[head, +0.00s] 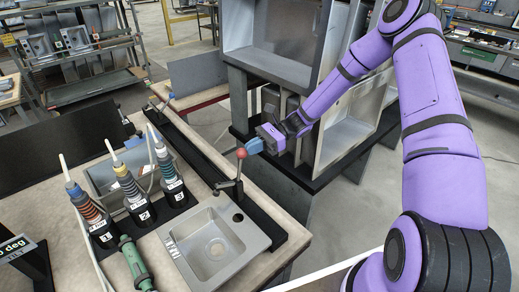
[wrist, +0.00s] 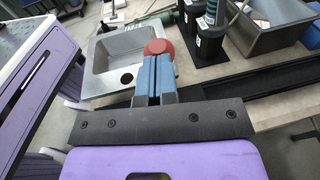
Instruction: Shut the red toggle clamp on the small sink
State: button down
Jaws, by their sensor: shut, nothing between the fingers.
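The small sink (head: 185,236) is a grey square basin at the front edge of the bench. The red toggle clamp (head: 241,154) stands at its back edge, its lever upright with a red ball knob on top. My gripper (head: 252,147) has its blue fingers shut and empty, with the tips right at the knob from the right. In the wrist view the red knob (wrist: 158,46) shows just beyond the closed fingertips (wrist: 155,58); I cannot tell whether they touch. The sink (wrist: 101,57) lies behind it to the left. The clamp's lower part is hidden there by my fingers.
A black rail (head: 205,158) runs along the bench.

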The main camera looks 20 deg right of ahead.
jog(key=a+h, duration=0.1)
jog(key=s+a+r+h, duration=0.1)
jog(key=shift+s+a+r+h, duration=0.1)
jog(key=shift+a+r+h, duration=0.1)
jog(key=shift+a+h, duration=0.15)
jog(key=shift+s+a+r+n+t+h, duration=0.1)
jog(key=shift+s+a+n+t+h, duration=0.2)
jog(key=shift+a+h, duration=0.4)
jog(key=shift+s+a+r+n+t+h, duration=0.1)
jog(key=shift+s+a+t+h, duration=0.2)
jog(key=shift+a+t+h, duration=0.4)
jog(key=shift+a+f, duration=0.1)
jog(key=shift+a, duration=0.05)
send_near(242, 150)
jog(key=shift+w+d+r, duration=0.1)
jog(key=shift+d+r, duration=0.8)
jog(key=shift+r, duration=0.3)
